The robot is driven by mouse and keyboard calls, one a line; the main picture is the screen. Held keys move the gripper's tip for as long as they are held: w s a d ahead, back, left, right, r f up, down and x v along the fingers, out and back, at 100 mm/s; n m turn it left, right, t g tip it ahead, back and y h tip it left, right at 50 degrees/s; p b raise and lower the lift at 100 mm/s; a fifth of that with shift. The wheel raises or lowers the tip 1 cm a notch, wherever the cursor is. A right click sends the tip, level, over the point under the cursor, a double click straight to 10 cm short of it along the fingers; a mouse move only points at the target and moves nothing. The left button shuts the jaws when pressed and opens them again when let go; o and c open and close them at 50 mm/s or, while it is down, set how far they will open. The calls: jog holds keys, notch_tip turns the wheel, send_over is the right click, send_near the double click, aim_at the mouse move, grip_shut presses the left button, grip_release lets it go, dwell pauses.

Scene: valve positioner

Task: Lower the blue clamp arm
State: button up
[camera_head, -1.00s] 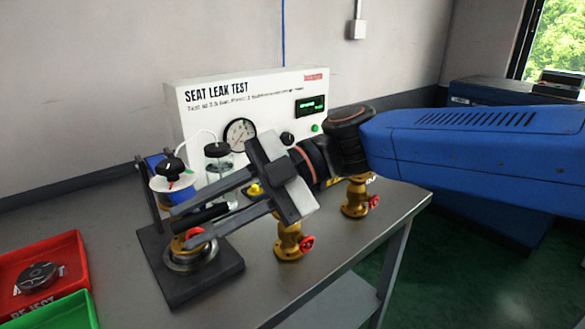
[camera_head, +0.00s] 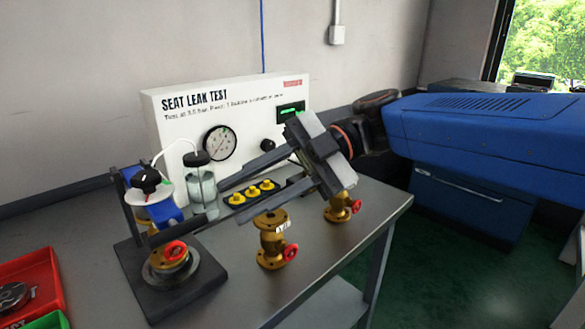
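The blue clamp arm (camera_head: 166,213) is on the black test fixture (camera_head: 205,288) at the table's left. It lies low across a brass valve (camera_head: 165,262) with a red handwheel. I cannot tell whether it presses on the valve. A black bar-shaped handle (camera_head: 172,233) extends right from it. My gripper (camera_head: 230,203) reaches in from the right with its two long grey fingers spread apart. Nothing shows held between them. The fingertips are right of the blue arm, near the handle's right end; whether they touch it is unclear.
Two other brass valves (camera_head: 272,240) (camera_head: 340,207) stand to the right. A red tray (camera_head: 45,275) is at far left.

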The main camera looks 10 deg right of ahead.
jog(key=v, duration=0.7)
jog(key=shift+s+r, duration=0.2)
jog(key=shift+s, duration=0.05)
jog(key=shift+d, duration=0.1)
